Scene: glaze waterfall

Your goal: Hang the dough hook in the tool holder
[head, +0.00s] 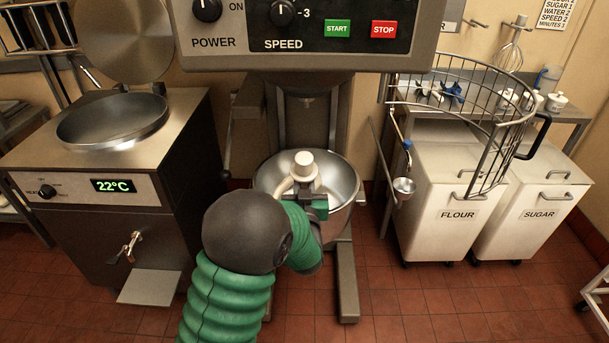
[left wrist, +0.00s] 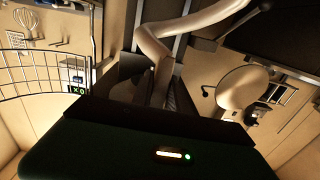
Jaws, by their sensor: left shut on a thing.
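The dough hook (head: 304,166) is pale and curved with a round knob at its top. It is in my left gripper (head: 316,207), in front of and over the mixer bowl (head: 345,180) in the head view. In the left wrist view its pale curved shank (left wrist: 155,48) runs up from between my dark fingers (left wrist: 150,88), which are shut on it. Whether the hook's lower end touches the bowl is hidden by my arm. A whisk (head: 510,55) hangs at the wall at the upper right, where the tool holder seems to be; its hooks are too small to tell. My right gripper is not in view.
The mixer head with its control panel (head: 310,35) overhangs the bowl. A wire guard (head: 480,100) swings out to the right, above the flour bin (head: 455,190) and sugar bin (head: 540,190). A steel kettle (head: 110,150) with an open lid stands left.

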